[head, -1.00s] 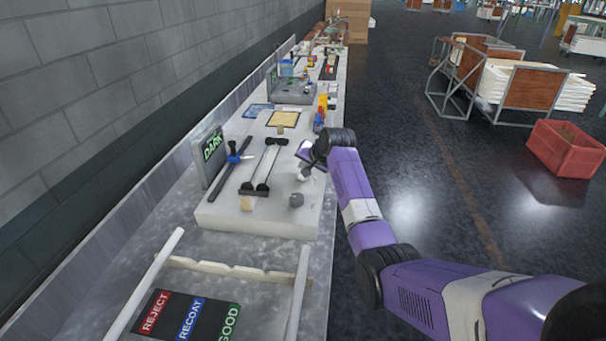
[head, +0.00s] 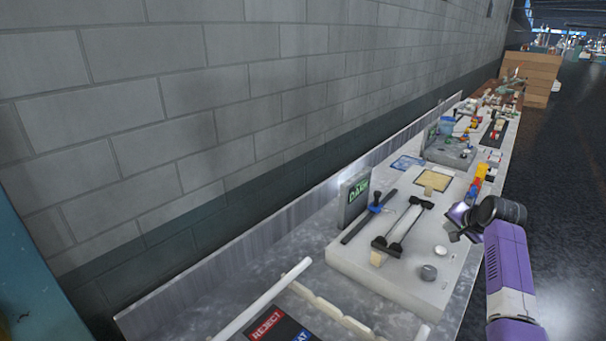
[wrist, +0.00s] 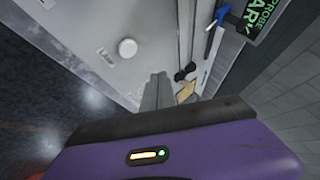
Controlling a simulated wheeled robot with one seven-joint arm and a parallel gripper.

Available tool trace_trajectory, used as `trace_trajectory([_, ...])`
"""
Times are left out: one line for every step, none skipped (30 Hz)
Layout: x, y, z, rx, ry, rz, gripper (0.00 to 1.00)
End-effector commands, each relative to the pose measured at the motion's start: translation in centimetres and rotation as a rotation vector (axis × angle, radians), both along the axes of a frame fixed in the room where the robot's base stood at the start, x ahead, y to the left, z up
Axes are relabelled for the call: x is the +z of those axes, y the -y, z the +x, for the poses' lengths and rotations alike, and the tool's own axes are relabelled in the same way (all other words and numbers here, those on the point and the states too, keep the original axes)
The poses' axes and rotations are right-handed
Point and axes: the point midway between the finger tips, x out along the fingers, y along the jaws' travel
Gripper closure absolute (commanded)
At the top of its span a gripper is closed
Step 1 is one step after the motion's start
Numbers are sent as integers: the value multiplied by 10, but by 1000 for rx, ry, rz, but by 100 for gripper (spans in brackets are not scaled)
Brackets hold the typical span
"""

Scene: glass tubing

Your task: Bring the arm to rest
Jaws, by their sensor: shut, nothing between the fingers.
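My purple arm (head: 510,270) comes in at the right of the head view. My gripper (head: 456,236) is at its end, above the right edge of the white slab (head: 375,280) on the bench. In the wrist view my gripper (wrist: 157,90) shows as grey fingers, shut and empty, apart from the things on the slab. The fingertips are small and partly hidden by my arm in the head view.
A REJECT label (head: 266,325) lies in front. A block wall (head: 200,110) runs along the left. Open floor (head: 560,150) lies right of the bench.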

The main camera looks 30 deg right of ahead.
Motion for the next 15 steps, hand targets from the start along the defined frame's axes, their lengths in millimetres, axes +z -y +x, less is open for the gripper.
trace_trajectory([0, 0, 0, 0, 0, 0, 100])
trace_trajectory([0, 0, 0, 1, 0, -1, 100])
trace_trajectory([0, 0, 0, 4, -2, -4, 100])
trace_trajectory([1, 1, 1, 8, 1, -13, 100])
trace_trajectory([3, 3, 2, 9, 7, -25, 100])
trace_trajectory([7, 6, 4, 12, 15, -47, 100])
trace_trajectory([12, 9, 5, 14, 26, -70, 100])
trace_trajectory([19, 13, 7, 16, 39, -97, 100])
trace_trajectory([30, 18, 9, 16, 58, -134, 100])
trace_trajectory([40, 21, 11, 16, 75, -165, 100])
trace_trajectory([49, 24, 13, 16, 90, -195, 100])
trace_trajectory([62, 28, 13, 16, 115, -246, 100])
trace_trajectory([70, 29, 12, 15, 134, -289, 100])
trace_trajectory([73, 28, 11, 17, 151, -329, 100])
trace_trajectory([75, 23, 9, 22, 168, -375, 100])
